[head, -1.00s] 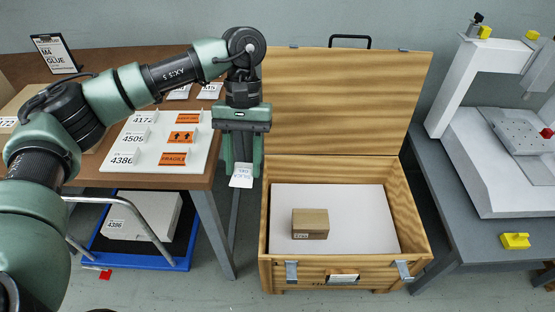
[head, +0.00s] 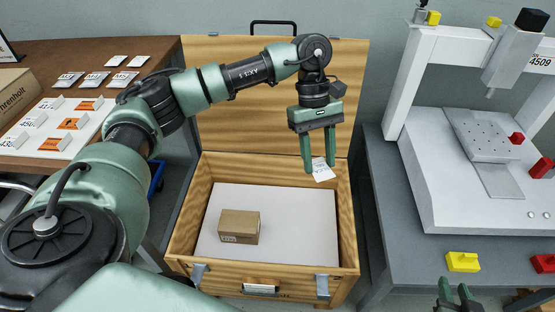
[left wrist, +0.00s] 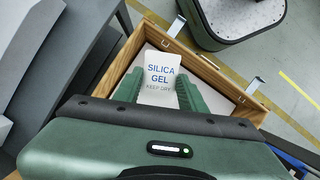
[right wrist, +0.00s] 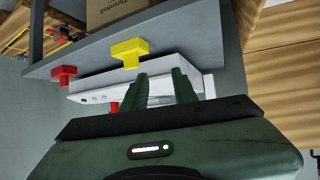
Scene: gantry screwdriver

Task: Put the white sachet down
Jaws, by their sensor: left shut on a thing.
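The white sachet (head: 322,170), printed SILICA GEL in the left wrist view (left wrist: 160,80), is held between the fingers of my left gripper (head: 319,167). The gripper is shut on it and points down above the right part of the open wooden crate (head: 175,238). The sachet hangs clear of the crate's pale floor. My right gripper (head: 456,294) is at the bottom edge of the head view, by the front of the grey bench. Its fingers (right wrist: 160,90) are apart with nothing between them in the right wrist view.
A small cardboard box (head: 239,227) sits in the crate's left part; the floor right of it is clear. The crate's lid (head: 230,90) stands open behind. A white gantry machine (head: 460,190) and yellow block (head: 462,262) are on the right bench. A table with labels (head: 60,125) is left.

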